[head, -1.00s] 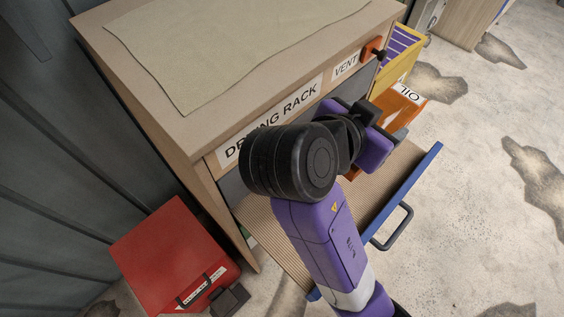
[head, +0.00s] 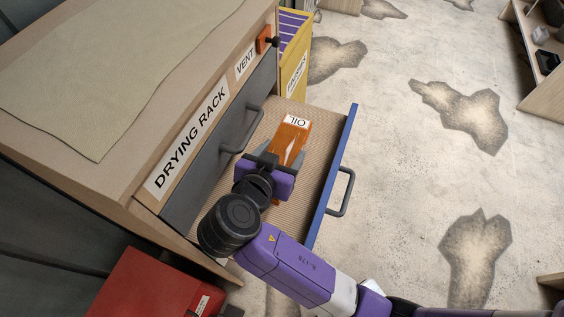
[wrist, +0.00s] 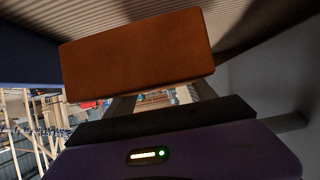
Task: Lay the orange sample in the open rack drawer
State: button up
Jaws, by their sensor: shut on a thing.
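The orange sample (head: 291,145) is a long block with a white OIL label on its far end. My gripper (head: 282,163) is shut on its near part, and the block points away from me. In the head view the sample is over the ribbed floor of the open drawer (head: 322,137), inside its blue front edge. I cannot tell whether it touches the floor. In the wrist view the block's end (wrist: 140,60) fills the upper middle, in front of my gripper (wrist: 160,98).
The drying rack (head: 150,160) stands left of the drawer, with a grey handled front (head: 205,160) beside it. A vent knob (head: 266,40) and a yellow bin (head: 296,50) are beyond. A red box (head: 150,285) is at lower left.

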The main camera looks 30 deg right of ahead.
jog(key=shift+f, duration=2.5)
jog(key=shift+f, duration=0.15)
jog(key=o, duration=1.6)
jog(key=shift+o, duration=0.2)
jog(key=shift+r, duration=0.25)
jog(key=b+v, duration=0.1)
jog(key=v, duration=1.1)
jog(key=shift+f+b, duration=0.15)
jog(key=shift+b, duration=0.15)
